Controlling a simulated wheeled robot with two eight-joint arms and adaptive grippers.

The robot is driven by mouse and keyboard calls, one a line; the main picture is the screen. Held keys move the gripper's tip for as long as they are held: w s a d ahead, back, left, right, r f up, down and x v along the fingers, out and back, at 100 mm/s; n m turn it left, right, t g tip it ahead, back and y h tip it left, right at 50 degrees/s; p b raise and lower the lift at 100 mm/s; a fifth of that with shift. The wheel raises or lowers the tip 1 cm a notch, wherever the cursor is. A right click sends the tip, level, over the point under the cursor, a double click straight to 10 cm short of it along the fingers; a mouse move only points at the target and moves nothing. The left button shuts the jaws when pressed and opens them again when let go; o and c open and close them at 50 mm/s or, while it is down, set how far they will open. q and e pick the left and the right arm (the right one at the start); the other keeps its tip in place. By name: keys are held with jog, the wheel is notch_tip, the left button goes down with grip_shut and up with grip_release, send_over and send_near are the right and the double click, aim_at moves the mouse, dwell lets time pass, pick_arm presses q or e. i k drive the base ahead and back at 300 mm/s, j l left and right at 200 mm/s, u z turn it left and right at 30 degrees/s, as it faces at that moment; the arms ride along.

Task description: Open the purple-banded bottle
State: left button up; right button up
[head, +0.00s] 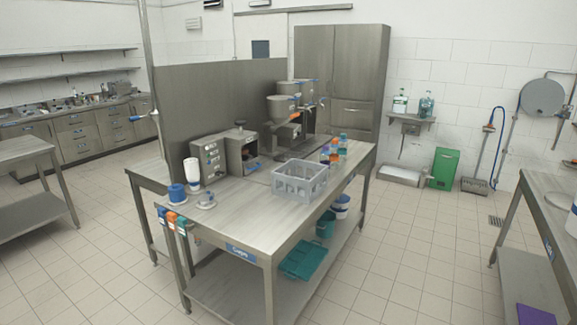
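No purple band can be made out on any bottle from here. A small group of bottles (334,152) with orange, blue and teal colouring stands on the steel table (235,222), behind the grey crate, too small to tell apart. A white bottle-like container (193,170) stands on the table's left part, beside a blue canister (177,194). Two more bottles, one pale (400,103) and one teal (426,106), stand on the wall shelf at the right. Neither of my grippers shows in the head view.
A grey crate (300,179) sits mid-table, with machines (242,150) behind it. A teal lid or tray (303,260) and buckets (341,206) are on the lower shelf. Another bench (545,205) stands at right, with a purple item (535,315) low on it. Tiled floor between is clear.

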aim_at(326, 155)
jog(key=i+l+u, duration=0.75)
jog(key=l+u, duration=0.25)
jog(key=l, duration=0.2)
